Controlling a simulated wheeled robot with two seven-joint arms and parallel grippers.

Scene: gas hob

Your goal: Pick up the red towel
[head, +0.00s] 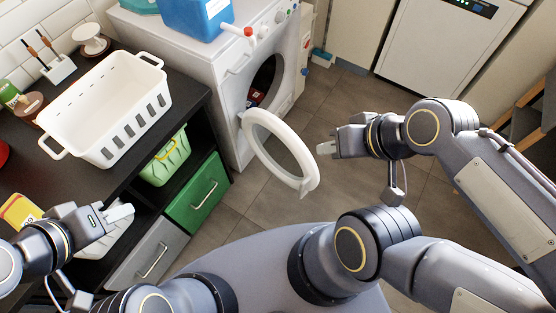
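A small patch of dark red and blue cloth (257,97) shows inside the drum of the white washing machine (232,88). Most of it is hidden in the dark opening, and I cannot tell whether it is the red towel. The round white door (250,135) stands open toward me. My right gripper (328,141) is to the right of the door, apart from it, with nothing visible in it. My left gripper (121,213) is over the lower left, near the dark counter, and no held object shows. The finger gap of each is unclear.
A white basket (110,128) stands on the dark counter (190,98). Below are a green basket (166,163) and a green drawer (198,196). A blue container (198,18) sits on the washer. A red item (3,154) is cut off at left. Tiled floor (345,100) is clear.

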